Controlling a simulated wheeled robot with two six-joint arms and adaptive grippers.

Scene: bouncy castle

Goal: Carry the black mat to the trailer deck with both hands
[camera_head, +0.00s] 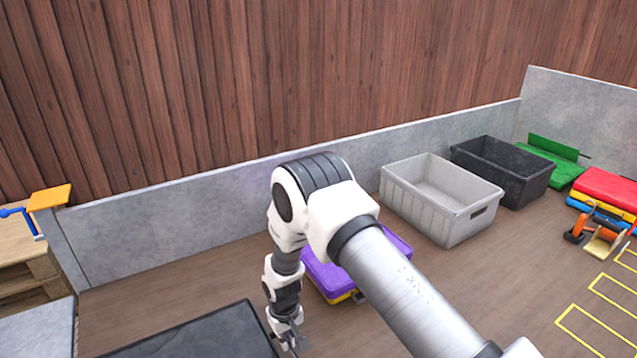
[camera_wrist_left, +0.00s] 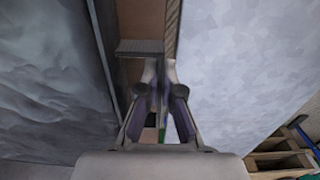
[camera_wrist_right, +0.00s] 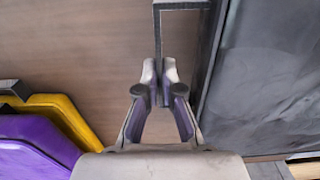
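The black mat (camera_head: 205,338) lies flat at the bottom of the head view, its near part cut off by the frame. My right gripper (camera_head: 290,340) is at its right edge. In the right wrist view the mat (camera_wrist_right: 265,75) fills the right side, and my right gripper (camera_wrist_right: 159,80) is shut on its grey bar handle (camera_wrist_right: 158,30). In the left wrist view my left gripper (camera_wrist_left: 160,82) is closed around a similar grey handle (camera_wrist_left: 140,47) beside the dark mat (camera_wrist_left: 50,80). My left gripper is outside the head view. I cannot identify the trailer deck.
A pale grey slab (camera_head: 38,328) stands left of the mat, beside a wooden pallet stack (camera_head: 22,270). A purple case (camera_head: 325,278) lies right of my right gripper. A grey bin (camera_head: 420,205) and a black bin (camera_head: 500,165) stand along the low wall (camera_head: 180,220).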

